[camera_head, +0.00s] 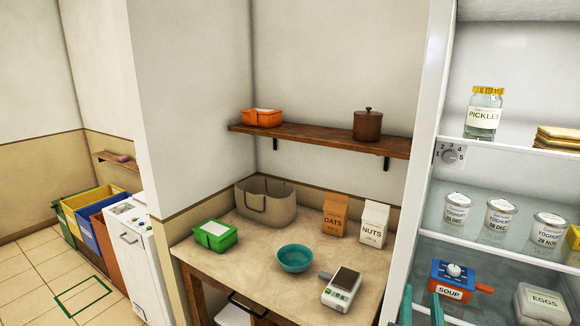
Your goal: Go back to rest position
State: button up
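My gripper (421,303) shows only at the bottom edge, right of centre, as two upright teal fingers. They stand apart with nothing visible between them, in front of the open fridge's left edge. The rest of my arm is out of the picture. The fridge (428,110) holds a pickles jar (484,114) on an upper shelf, several yoghurt tubs (502,216) on the middle shelf, and a blue and orange soup pot (452,281) with an egg box (541,304) lower down. The soup pot is just right of my gripper.
A table (257,262) carries a green container (214,235), grey basket (266,198), teal bowl (294,259), oats (335,214), nuts (373,223) and a scale (341,289). A wall shelf (325,138) hangs above. Coloured bins (92,215) stand left; floor there is clear.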

jog(key=s+a+f+n+y, duration=0.1)
jog(key=s+a+f, duration=0.2)
jog(key=a+f, duration=0.35)
jog(key=s+a+f+n+y, duration=0.1)
jog(key=s+a+f, duration=0.2)
jog(key=f, duration=0.6)
jog(key=s+a+f+n+y, duration=0.1)
jog(key=s+a+f, duration=0.35)
jog(key=f, duration=0.25)
jog(key=s+a+f+n+y, duration=0.1)
jog(key=s+a, duration=0.3)
jog(key=s, duration=0.4)
jog(key=s+a+f+n+y, duration=0.1)
jog(key=s+a+f, duration=0.2)
jog(key=s, duration=0.5)
jog(key=s+a+f+y, duration=0.1)
jog(key=s+a+f, duration=0.2)
jog(key=s+a, duration=0.2)
jog(key=s, duration=0.3)
jog(key=shift+a+n+g+y, duration=0.15)
jog(key=shift+n+g+y, duration=0.25)
